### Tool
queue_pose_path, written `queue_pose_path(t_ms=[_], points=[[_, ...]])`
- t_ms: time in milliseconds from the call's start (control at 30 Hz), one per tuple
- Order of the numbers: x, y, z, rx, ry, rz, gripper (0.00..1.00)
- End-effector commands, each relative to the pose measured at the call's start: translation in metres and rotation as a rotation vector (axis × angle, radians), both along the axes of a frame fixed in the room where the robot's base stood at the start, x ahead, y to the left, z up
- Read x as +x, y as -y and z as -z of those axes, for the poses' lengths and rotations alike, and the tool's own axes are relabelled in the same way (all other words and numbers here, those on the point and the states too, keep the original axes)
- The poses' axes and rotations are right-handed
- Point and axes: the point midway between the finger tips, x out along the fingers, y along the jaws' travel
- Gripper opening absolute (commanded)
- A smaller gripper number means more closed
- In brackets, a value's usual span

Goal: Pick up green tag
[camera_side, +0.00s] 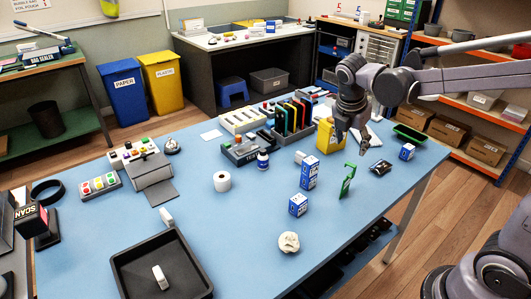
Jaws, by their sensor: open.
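The green tag (347,181) stands upright on the blue table, right of the blue and white boxes, with a narrow lower part and a cut-out upper part. My gripper (352,140) is open and hangs above the tag, near its top, with its fingers pointing down. A gap shows between the fingertips and the tag's top. I see nothing held in the gripper.
Blue and white boxes (309,171) stand left of the tag. A yellow container (329,137) stands behind it. A dark packet (380,167) and another small box (407,151) lie to the right.

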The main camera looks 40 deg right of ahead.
Motion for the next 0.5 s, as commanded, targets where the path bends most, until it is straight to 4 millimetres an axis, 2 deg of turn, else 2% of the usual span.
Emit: queue_pose_path(t_ms=[167, 500], points=[[0.004, 0.006, 0.006, -0.017, -0.040, -0.048, 0.57], [0.007, 0.021, 0.045, -0.017, -0.038, -0.048, 0.57]])
